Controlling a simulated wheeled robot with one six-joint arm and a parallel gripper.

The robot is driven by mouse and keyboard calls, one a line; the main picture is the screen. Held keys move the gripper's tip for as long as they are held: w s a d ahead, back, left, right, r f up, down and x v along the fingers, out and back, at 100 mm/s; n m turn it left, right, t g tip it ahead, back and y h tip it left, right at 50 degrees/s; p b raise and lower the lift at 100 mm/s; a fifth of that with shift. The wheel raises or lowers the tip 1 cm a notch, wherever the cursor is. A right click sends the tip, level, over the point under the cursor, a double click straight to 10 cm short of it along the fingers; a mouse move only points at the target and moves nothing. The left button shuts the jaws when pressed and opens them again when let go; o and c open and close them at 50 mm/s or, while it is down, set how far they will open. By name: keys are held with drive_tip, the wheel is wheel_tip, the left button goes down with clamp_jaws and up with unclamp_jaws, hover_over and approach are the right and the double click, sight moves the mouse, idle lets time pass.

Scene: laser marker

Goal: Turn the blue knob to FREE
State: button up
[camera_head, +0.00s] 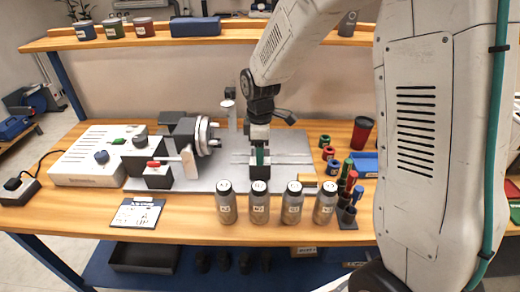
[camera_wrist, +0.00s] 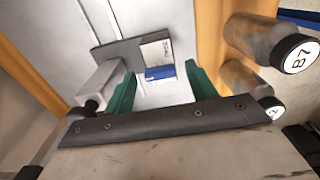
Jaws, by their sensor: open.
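My gripper (camera_head: 260,158) is well to the right of the knob, low over the grey machine plate. Its green fingers show apart in the wrist view (camera_wrist: 160,84), with nothing clamped between them. A small white-and-blue labelled piece (camera_wrist: 158,58) on a dark grey block lies just beyond the fingertips. The knob is outside the wrist view.
Several jars (camera_head: 260,208) stand along the front edge. A chuck unit (camera_head: 200,135) and a block with a red button (camera_head: 157,175) stand between my gripper and the control box. A labelled card (camera_head: 137,213) lies at front left. Pens and cups (camera_head: 348,190) crowd the right.

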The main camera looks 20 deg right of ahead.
drive_tip(key=c, duration=1)
drive_tip(key=shift+m, duration=0.4)
drive_tip(key=m, duration=1.2)
drive_tip(key=shift+m, duration=2.6)
